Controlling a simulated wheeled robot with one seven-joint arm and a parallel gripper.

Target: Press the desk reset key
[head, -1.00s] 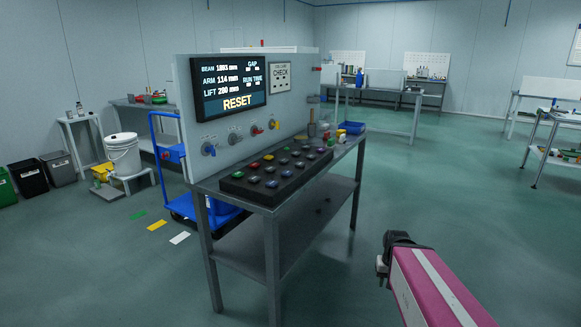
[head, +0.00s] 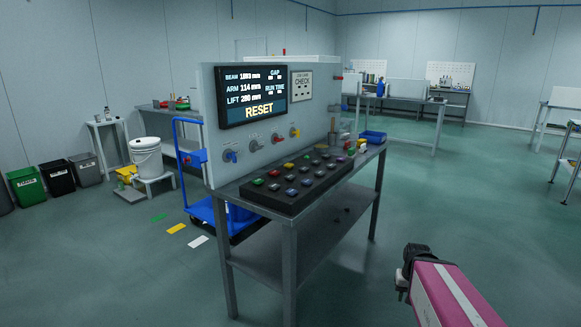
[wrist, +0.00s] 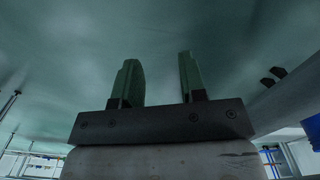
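A black key block (head: 268,201) with several coloured keys lies on the grey desk (head: 290,222); I cannot tell from any label which key is the reset key. Red, green, blue, orange and grey keys show in rows. A screen (head: 252,94) on the upright panel above reads RESET in large yellow letters. My gripper (wrist: 158,60) is open and empty in the wrist view, its two fingers apart over blurred green floor. In the head view my pink arm is at the bottom right, apart from the desk; the fingers cannot be made out there.
Several knobs (head: 255,143) line the grey panel (head: 320,118) below the screen. A blue bin (head: 373,136) and small items stand at the desk's far end. A blue trolley (head: 200,212) stands behind the desk at the left. The floor right of the desk is clear.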

